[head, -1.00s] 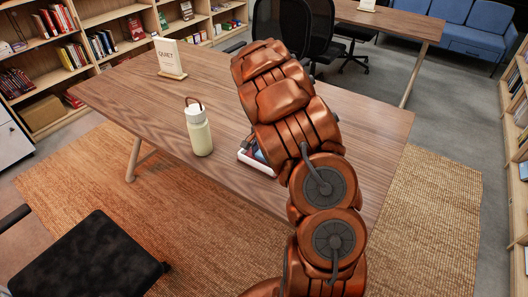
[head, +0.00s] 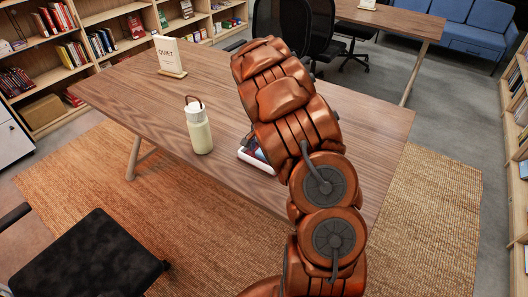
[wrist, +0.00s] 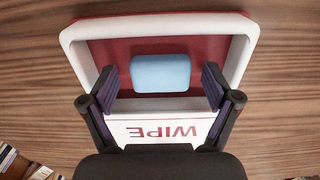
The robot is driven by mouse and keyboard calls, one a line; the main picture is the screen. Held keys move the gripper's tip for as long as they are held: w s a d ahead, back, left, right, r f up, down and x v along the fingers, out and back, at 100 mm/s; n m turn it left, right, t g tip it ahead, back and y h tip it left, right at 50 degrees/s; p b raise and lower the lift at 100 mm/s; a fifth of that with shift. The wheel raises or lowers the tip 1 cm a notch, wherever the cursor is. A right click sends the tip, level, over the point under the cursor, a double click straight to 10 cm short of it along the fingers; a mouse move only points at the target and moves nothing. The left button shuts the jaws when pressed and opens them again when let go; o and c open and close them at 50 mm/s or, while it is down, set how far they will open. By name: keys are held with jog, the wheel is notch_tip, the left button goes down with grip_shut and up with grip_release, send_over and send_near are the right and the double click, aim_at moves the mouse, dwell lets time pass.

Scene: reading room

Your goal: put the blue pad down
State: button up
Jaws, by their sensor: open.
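The blue pad (wrist: 160,73) lies flat on the red floor of a white-rimmed tray (wrist: 243,52) marked WIPE, in the wrist view. My gripper (wrist: 159,87) is open over the tray. One finger is on each side of the pad, with a visible gap between each finger and the pad. In the head view the tray (head: 256,162) is on the near part of the wooden table (head: 228,90), partly hidden by my arm. My gripper is hidden behind my arm there.
A pale green bottle (head: 200,133) with a white cap stands on the table left of the tray. A QUIET sign (head: 169,56) stands farther back. The table between them is clear. A black chair (head: 88,255) is at the lower left.

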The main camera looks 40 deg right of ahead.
aim_at(263, 153)
notch_tip(263, 153, up, 11)
jog(key=b, duration=0.2)
jog(key=s+a+r+n, duration=0.3)
jog(key=s+a+r, duration=0.2)
jog(key=s+a, duration=0.15)
jog(key=s+a+n, duration=0.3)
jog(key=s+a, duration=0.3)
jog(key=s, duration=0.3)
jog(key=s+a+n+g, duration=0.1)
jog(key=s+a+n, duration=0.3)
jog(key=s, duration=0.5)
jog(key=s+a+n, duration=0.4)
jog(key=s+a, duration=0.4)
jog(key=s, duration=0.1)
jog(key=shift+s+a+f+g, duration=0.25)
jog(key=shift+a+f+g, duration=0.05)
jog(key=shift+a+g, duration=0.1)
jog(key=shift+r, duration=0.1)
